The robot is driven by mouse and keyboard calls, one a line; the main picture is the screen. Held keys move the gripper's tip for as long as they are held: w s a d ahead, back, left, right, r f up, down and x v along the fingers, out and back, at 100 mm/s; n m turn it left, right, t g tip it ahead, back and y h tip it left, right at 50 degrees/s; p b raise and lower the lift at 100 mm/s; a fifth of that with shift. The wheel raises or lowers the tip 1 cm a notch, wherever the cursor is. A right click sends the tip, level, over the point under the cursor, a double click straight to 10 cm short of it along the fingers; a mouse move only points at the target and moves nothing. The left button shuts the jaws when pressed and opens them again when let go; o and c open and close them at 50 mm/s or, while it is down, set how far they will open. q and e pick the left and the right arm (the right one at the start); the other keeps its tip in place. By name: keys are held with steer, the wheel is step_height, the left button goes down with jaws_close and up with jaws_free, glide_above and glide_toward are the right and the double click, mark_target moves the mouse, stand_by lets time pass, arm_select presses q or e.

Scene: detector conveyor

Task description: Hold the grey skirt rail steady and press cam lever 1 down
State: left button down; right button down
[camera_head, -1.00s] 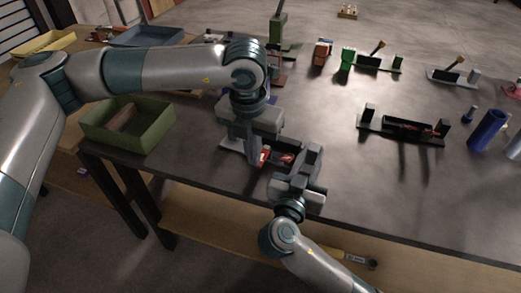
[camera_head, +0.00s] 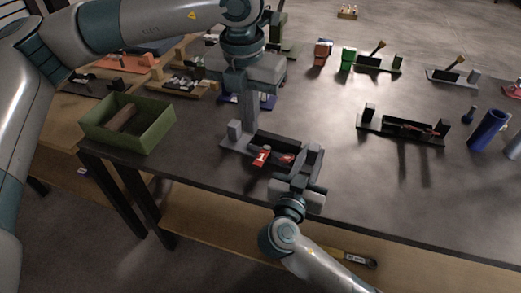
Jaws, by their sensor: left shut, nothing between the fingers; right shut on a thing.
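The grey skirt rail (camera_head: 231,146) lies near the table's front edge, with upright grey end blocks and a dark middle. Cam lever 1 (camera_head: 261,157), red with a white "1", sticks out toward the front of the rail; its exact angle is hard to judge. A second red lever (camera_head: 287,159) is right of it, partly hidden by my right gripper. My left gripper (camera_head: 249,128) is shut and empty, pointing down just above and behind lever 1. My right gripper (camera_head: 304,173) is shut on the right end of the rail; its fingertips are hard to make out.
A green bin (camera_head: 158,129) with a brown block stands at the left. A similar dark fixture (camera_head: 400,128) and a blue cylinder (camera_head: 488,130) are at the right. A blue piece (camera_head: 262,102) lies behind my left gripper. The table between rail and right fixture is clear.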

steer(key=c, duration=1.4)
jaws_free()
steer(key=shift+s+a, duration=0.2)
steer(key=shift+s, duration=0.35)
steer(key=v, duration=1.1)
steer(key=shift+d+r, duration=0.1)
